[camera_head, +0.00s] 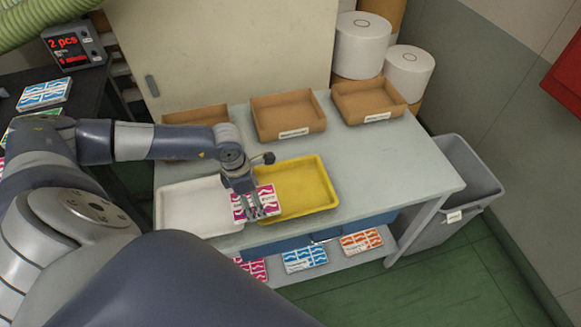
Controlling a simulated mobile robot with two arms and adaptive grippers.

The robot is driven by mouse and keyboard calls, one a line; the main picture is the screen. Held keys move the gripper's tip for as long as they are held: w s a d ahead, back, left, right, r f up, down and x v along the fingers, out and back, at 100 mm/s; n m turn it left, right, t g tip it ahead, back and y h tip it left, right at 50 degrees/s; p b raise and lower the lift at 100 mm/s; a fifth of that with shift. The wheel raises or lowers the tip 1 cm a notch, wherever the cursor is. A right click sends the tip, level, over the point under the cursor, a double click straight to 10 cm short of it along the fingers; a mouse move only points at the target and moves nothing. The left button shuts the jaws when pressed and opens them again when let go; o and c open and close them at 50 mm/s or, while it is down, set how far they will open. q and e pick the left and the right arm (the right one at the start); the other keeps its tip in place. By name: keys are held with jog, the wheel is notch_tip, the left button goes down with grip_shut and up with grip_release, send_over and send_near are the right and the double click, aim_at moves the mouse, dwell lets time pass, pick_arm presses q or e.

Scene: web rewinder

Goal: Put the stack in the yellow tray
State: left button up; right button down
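The stack (266,192) is a small pile of flat pieces with a pink-and-white wavy pattern. My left gripper (257,212) comes down over it and appears shut on it, with the fingers across its front. The stack is over the left side of the yellow tray (312,203), near the edge shared with the white tray (185,214). I cannot tell whether it touches the tray bottom. The rest of the yellow tray is empty. My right gripper is not in view.
Brown trays (289,116) line the back of the grey table (405,165). A shelf below holds blue (305,257), orange (361,242) and pink stacks. A grey bin (470,170) stands right. A display (75,46) reads "2 pcs". The table's right side is clear.

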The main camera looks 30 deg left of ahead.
pick_arm(q)
jog(key=b, duration=0.3)
send_near(300, 189)
jog(key=s+f, duration=0.2)
jog(key=s, duration=0.1)
jog(key=shift+s+a+f, duration=0.15)
jog(key=shift+s, duration=0.1)
jog(key=w, duration=0.2)
jog(key=w+b, duration=0.1)
jog(key=shift+w+d+f, duration=0.2)
jog(key=shift+d+f, duration=0.15)
jog(key=shift+w+d, duration=0.2)
jog(key=shift+w, duration=0.35)
jog(key=shift+f+b, duration=0.2)
jog(key=shift+b, duration=0.2)
notch_tip(300, 189, down, 2)
jog(key=shift+s+f+b, duration=0.15)
jog(key=shift+f+b, duration=0.1)
jog(key=shift+b, duration=0.5)
jog(key=shift+f, duration=0.25)
jog(key=shift+r, duration=0.1)
jog(key=o, duration=1.2)
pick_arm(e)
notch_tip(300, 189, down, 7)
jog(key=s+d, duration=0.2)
